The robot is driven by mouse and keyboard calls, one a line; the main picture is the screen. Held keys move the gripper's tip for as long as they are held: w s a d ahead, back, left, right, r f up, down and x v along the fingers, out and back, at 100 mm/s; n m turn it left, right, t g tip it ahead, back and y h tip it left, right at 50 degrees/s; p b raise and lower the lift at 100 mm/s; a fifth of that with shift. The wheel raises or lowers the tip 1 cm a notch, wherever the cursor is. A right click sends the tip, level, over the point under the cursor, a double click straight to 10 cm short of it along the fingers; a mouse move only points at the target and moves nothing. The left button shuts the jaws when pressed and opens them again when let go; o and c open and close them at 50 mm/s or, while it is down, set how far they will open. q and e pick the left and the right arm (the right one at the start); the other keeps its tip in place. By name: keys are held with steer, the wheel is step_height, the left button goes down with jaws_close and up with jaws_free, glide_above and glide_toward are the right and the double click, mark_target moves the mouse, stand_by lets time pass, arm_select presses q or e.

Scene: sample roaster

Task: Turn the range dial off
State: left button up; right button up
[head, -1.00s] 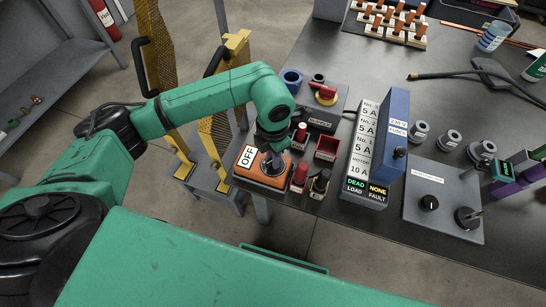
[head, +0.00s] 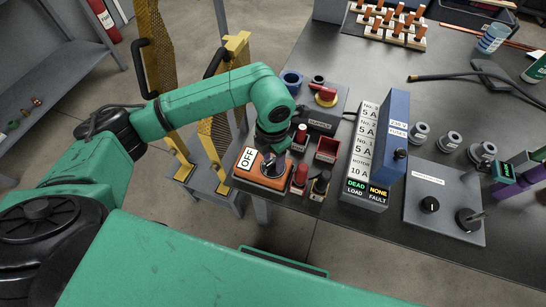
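An orange box (head: 262,183) with a white "OFF" label (head: 247,159) stands at the table's near left edge in the head view. My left gripper (head: 272,160) points down over the top of this box, at a dark part there that looks like a dial. My wrist covers most of that part, so its pointer is hidden. I cannot tell whether the fingers touch it or are shut on it. A black knob (head: 430,204) sits on a grey panel (head: 440,228) farther right, away from my gripper. My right gripper is not in view.
Red and black posts (head: 299,177) stand close to the right of the orange box. A red rotary switch (head: 324,95) is behind. A tall fuse unit (head: 363,160) shows "DEAD" and "NONE". A purple device (head: 517,189) lies at the right.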

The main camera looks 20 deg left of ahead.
mark_target(273, 162)
arm_select(q)
step_height(273, 162, up, 15)
steer(key=shift+f, duration=0.2)
steer(key=shift+s+f, duration=0.1)
stand_by(0.5)
